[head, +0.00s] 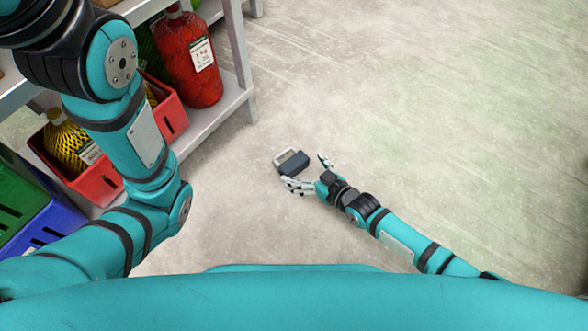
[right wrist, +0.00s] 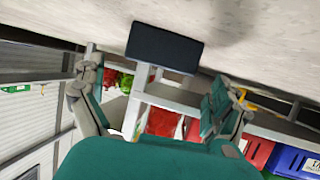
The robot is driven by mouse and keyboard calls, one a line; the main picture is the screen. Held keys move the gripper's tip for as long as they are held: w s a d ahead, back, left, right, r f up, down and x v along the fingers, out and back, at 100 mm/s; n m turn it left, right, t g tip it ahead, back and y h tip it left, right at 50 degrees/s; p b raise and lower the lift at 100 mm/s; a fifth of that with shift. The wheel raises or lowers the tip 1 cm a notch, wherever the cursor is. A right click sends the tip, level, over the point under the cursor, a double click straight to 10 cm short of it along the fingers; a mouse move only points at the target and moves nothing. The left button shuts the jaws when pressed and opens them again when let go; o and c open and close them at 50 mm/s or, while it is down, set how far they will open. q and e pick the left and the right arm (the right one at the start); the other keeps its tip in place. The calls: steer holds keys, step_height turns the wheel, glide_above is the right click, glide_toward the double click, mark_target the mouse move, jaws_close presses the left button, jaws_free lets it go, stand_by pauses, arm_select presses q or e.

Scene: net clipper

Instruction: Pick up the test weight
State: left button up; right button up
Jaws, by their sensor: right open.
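The test weight (head: 293,162) is a small dark block with a pale metal handle, on the concrete floor right of the shelf. In the right wrist view its dark, flat face (right wrist: 164,47) shows ahead of the fingers, near the top; the handle is hidden there. My right gripper (head: 306,171) is open at the weight's near right side. One finger is to its right, the other along its lower left edge. In the right wrist view the open fingers (right wrist: 160,83) are spread wide with nothing between their tips. I cannot tell whether they touch the weight. My left gripper is out of view.
A grey metal shelf (head: 226,113) stands at left, with red crates (head: 172,117), a blue crate (head: 52,222), a green crate (head: 20,185) and a red net bag (head: 189,60). The floor (head: 440,110) to the right is bare.

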mark_target(293, 161)
steer(key=b+x, duration=0.5)
steer(key=shift+w+a, duration=0.1)
steer(key=shift+w, duration=0.05)
steer(key=c, duration=1.3)
steer(key=shift+r, duration=0.25)
steer(key=shift+c, duration=0.7)
